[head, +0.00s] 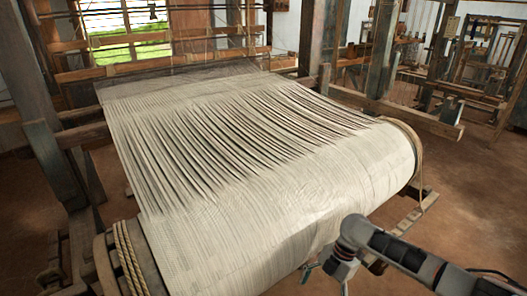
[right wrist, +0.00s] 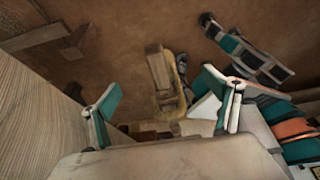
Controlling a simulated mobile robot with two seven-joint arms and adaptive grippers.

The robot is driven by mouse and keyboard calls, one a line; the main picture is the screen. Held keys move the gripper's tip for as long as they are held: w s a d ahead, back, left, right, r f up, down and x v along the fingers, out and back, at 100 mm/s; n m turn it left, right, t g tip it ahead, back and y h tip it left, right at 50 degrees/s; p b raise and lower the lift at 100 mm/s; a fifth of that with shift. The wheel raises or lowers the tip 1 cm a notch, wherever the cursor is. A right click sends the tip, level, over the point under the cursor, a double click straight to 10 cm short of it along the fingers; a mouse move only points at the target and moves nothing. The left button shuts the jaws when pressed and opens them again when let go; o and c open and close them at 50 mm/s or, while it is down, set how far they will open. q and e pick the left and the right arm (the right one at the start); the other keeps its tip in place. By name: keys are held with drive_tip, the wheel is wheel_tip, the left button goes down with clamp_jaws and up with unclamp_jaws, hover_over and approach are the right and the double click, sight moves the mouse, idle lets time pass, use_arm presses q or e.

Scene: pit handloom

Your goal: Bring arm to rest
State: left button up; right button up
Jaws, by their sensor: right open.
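My right arm (head: 390,250) comes in from the lower right in the head view. Its gripper (head: 335,272) hangs low at the near side of the cloth-covered roll (head: 350,180), partly cut off by the bottom edge. In the right wrist view the right gripper (right wrist: 163,82) is open, its two teal-padded fingers wide apart, with nothing between them. Brown floor (right wrist: 120,40) shows beyond the fingers. Whether the gripper touches the cloth cannot be told. My left gripper is in neither view.
The loom's pale warp sheet (head: 240,120) fills the middle. A rope coil (head: 128,258) wraps the roll's left end. Dark posts (head: 45,90) stand left. Bare floor (head: 470,195) lies right. A wooden piece (right wrist: 158,70) lies beyond the fingers; a pale wooden surface (right wrist: 35,115) is close at left.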

drive_tip(key=shift+m+t, duration=0.6)
drive_tip(key=shift+t, duration=0.2)
drive_tip(key=s+a+f, duration=0.1)
drive_tip(key=s+a, duration=0.1)
drive_tip(key=s+a+f, duration=0.1)
drive_tip(key=s+a, duration=0.1)
drive_tip(key=a, duration=0.1)
drive_tip(key=s+a+f, duration=0.1)
drive_tip(key=s+a, duration=0.1)
drive_tip(key=shift+s+a, duration=0.35)
drive_tip(key=shift+a, duration=0.05)
drive_tip(key=s+d+r+m+t+h, duration=0.3)
drive_tip(key=s+d+r+m, duration=0.15)
drive_tip(key=d, duration=0.35)
drive_tip(key=s+d+r+m+t+h, duration=0.2)
drive_tip(key=s+d+r+m+h, duration=0.1)
drive_tip(key=d+r+m, duration=0.4)
drive_tip(key=s+d+r+m+t+h, duration=0.25)
drive_tip(key=s+d+r+m, duration=0.2)
drive_tip(key=d, duration=0.45)
drive_tip(key=w+a+f+m+t+y, duration=0.2)
drive_tip(key=a+f+y, duration=0.5)
drive_tip(key=a+f, duration=0.6)
drive_tip(key=a+m+t, duration=0.1)
drive_tip(key=a+t, duration=0.1)
drive_tip(key=a, duration=0.1)
drive_tip(key=shift+f, duration=0.25)
drive_tip(key=shift+w+a, duration=0.1)
